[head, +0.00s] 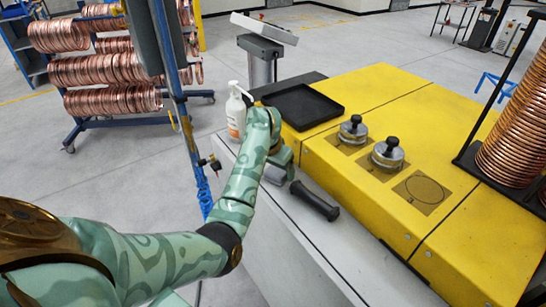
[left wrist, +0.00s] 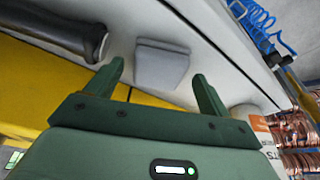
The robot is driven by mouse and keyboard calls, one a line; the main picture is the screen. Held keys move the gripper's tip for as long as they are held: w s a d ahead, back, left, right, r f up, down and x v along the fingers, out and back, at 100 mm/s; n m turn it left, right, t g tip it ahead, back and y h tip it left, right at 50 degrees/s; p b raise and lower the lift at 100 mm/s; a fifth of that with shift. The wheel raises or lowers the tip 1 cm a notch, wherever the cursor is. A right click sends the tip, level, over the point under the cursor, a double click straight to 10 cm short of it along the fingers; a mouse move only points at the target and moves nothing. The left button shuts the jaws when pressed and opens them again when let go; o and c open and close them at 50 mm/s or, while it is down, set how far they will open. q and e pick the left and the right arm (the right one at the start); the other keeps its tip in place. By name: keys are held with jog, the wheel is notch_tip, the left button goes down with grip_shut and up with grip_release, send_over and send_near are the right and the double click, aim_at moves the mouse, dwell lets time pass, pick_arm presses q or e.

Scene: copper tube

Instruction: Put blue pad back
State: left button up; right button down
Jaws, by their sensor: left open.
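A grey-blue pad (left wrist: 162,65) lies on the light grey worktop (head: 290,235). In the left wrist view it is ahead of my left gripper (left wrist: 160,80), between the lines of its two green fingers. The fingers are apart with nothing held between them. In the head view the pad (head: 274,175) shows partly beside my left gripper (head: 287,163), which hides some of it. My right gripper is in neither view.
A black handle-like tool (head: 315,201) lies close to the pad. A white pump bottle (head: 236,112) stands behind my left wrist. The yellow machine (head: 400,215) bears a black tray (head: 302,106) and two knobbed metal weights (head: 388,153). The worktop's front part is clear.

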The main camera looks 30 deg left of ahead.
pick_arm(q)
jog(key=p+v, duration=0.2)
jog(key=v, duration=0.9)
